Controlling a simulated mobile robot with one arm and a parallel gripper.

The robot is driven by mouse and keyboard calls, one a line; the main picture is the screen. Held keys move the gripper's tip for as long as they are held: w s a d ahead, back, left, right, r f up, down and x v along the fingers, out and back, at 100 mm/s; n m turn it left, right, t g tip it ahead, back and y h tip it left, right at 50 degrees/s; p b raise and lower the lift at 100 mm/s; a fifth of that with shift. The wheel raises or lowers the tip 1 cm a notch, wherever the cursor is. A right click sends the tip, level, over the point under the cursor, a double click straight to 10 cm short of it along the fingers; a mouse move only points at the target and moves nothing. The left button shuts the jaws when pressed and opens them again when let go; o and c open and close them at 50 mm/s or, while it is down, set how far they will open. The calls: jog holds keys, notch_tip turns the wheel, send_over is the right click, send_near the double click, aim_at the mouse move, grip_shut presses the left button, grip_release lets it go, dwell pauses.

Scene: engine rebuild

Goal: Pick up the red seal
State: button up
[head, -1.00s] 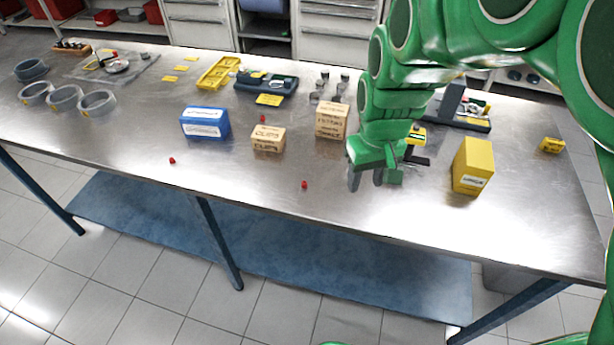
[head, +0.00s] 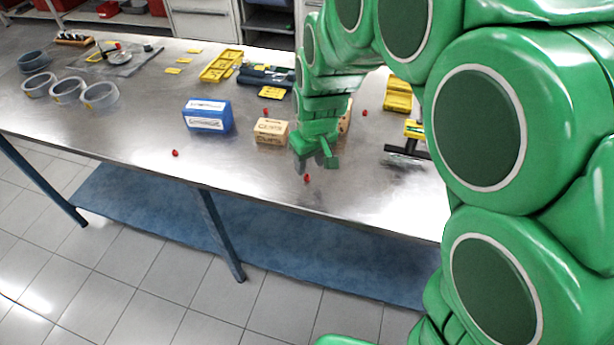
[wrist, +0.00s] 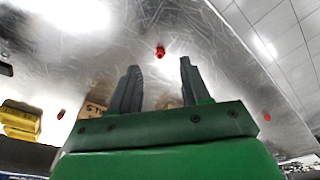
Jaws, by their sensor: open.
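Several small red seals lie on the metal table. One red seal (head: 307,178) is near the front edge, just below my gripper (head: 316,164) in the head view. In the wrist view a red seal (wrist: 160,51) lies beyond the fingertips, between the lines of the two fingers. My gripper (wrist: 160,68) is open and empty, with both dark fingers apart from that seal. Other red seals are at the front left (head: 175,153), behind the clips box (head: 266,110) and right of the arm (head: 364,112).
A clips box (head: 271,132) stands left of my gripper, with a blue box (head: 207,117) farther left. Another cardboard box (head: 345,118) is partly hidden behind the arm. Yellow bins (head: 398,95) and a black-and-yellow tool (head: 408,150) are to the right. The front table strip is mostly clear.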

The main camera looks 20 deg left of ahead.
aim_at(307, 179)
jog(key=shift+w+a+f, duration=0.1)
jog(key=shift+f, duration=0.75)
jog(key=shift+w+a+f, duration=0.15)
jog(key=shift+f, duration=0.7)
jog(key=shift+w+a+f, duration=0.1)
jog(key=shift+f, duration=0.75)
jog(key=shift+c, duration=0.2)
grip_shut()
